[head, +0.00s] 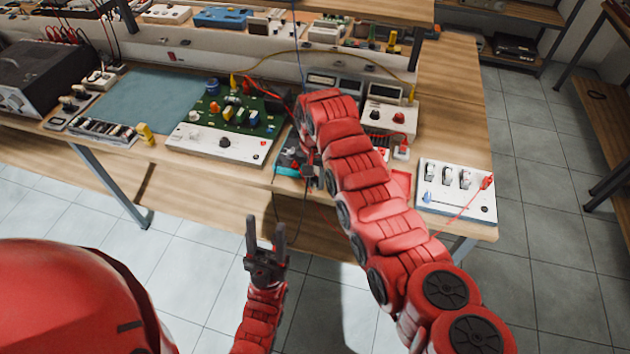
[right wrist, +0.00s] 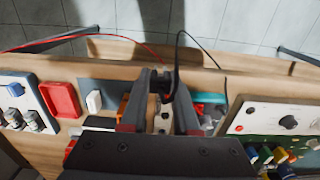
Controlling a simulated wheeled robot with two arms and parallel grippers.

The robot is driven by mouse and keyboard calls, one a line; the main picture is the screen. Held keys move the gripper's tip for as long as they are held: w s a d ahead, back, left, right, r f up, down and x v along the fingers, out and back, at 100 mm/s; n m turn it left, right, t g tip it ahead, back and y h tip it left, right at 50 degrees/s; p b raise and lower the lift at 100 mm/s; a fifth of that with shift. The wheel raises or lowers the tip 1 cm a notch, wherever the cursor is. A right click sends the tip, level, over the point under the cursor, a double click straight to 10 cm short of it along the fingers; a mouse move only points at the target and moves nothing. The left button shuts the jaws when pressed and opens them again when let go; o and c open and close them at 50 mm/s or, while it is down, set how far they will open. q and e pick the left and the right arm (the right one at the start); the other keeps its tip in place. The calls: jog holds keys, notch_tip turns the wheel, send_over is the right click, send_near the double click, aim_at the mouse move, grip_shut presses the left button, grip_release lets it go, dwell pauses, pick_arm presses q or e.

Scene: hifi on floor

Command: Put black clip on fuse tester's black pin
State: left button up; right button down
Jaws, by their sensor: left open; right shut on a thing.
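A black clip (right wrist: 164,82) with a black lead is held between the fingers of my right gripper (right wrist: 160,92). The gripper is low over the bench's front part; in the head view my arm mostly hides it. A white box with three upright holders, which looks like the fuse tester (head: 455,191), sits at the bench's right front corner, to the right of that gripper. A red clip (head: 487,182) with a red lead is at its right side. My left gripper (head: 266,238) is open and empty in front of the bench.
A red tray (head: 402,181) lies between my right gripper and the white box. A teal item (right wrist: 210,97) is close beside the gripper. A white panel with a green circuit board (head: 205,143) stands left. The red lead (right wrist: 100,37) hangs past the bench's front edge.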

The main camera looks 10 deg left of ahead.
aim_at(315, 178)
jog(key=shift+r, duration=2.25)
jog(key=shift+w, duration=0.1)
